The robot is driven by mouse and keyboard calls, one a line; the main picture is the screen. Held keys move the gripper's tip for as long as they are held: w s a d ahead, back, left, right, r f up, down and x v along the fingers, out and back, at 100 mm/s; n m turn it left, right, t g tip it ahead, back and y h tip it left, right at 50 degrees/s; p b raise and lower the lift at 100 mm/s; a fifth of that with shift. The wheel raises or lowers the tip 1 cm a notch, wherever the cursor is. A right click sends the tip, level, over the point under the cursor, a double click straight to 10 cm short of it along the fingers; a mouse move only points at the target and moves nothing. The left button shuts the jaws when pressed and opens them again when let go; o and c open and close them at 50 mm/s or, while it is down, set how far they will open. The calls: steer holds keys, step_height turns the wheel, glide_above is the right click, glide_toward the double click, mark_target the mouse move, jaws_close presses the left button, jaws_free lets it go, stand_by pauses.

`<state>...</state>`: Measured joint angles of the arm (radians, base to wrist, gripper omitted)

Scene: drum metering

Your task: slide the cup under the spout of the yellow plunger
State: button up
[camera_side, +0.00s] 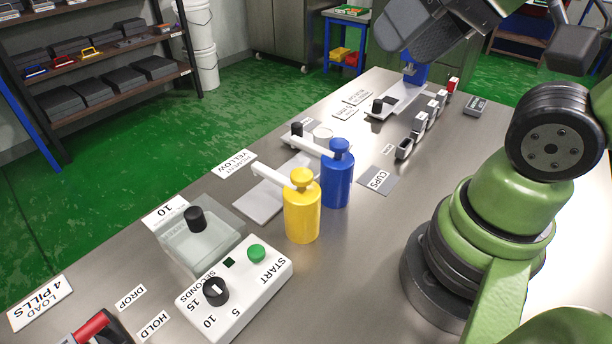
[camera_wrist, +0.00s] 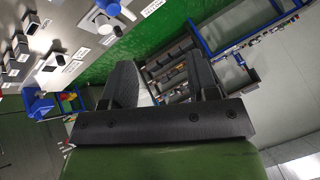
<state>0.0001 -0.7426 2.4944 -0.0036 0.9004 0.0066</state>
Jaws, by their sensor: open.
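The yellow plunger (camera_side: 302,212) stands upright on the metal bench, its white spout (camera_side: 270,177) pointing left over a flat white plate (camera_side: 258,203). No cup shows on the visible part of that plate. A small pale round thing (camera_side: 323,132) behind the blue plunger's spout may be the cup; I cannot tell for sure. The grey CUPS mat (camera_side: 379,180) looks bare. My gripper (camera_wrist: 160,73) is open in the wrist view, its two dark fingers apart with nothing seen between them. It is high above the far bench area, away from the yellow plunger.
A blue plunger (camera_side: 337,178) stands close behind the yellow one. A white START timer box (camera_side: 235,288) and a clear container with a black knob (camera_side: 200,238) are at the front. Several small blocks line the far right.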

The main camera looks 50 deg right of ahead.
steer(key=w+d+m+g+h, duration=0.2)
steer(key=w+d+m, duration=0.1)
steer(key=w, duration=0.5)
steer(key=m+g+h, duration=0.4)
steer(key=m, duration=0.4)
glide_above(297, 124)
steer(key=s+a, duration=0.1)
steer(key=a, duration=0.3)
step_height(297, 124, down, 19)
steer(key=x, duration=1)
steer(key=shift+d+f, duration=0.3)
steer(key=shift+d, duration=0.05)
steer(key=shift+a, duration=0.1)
jaws_close()
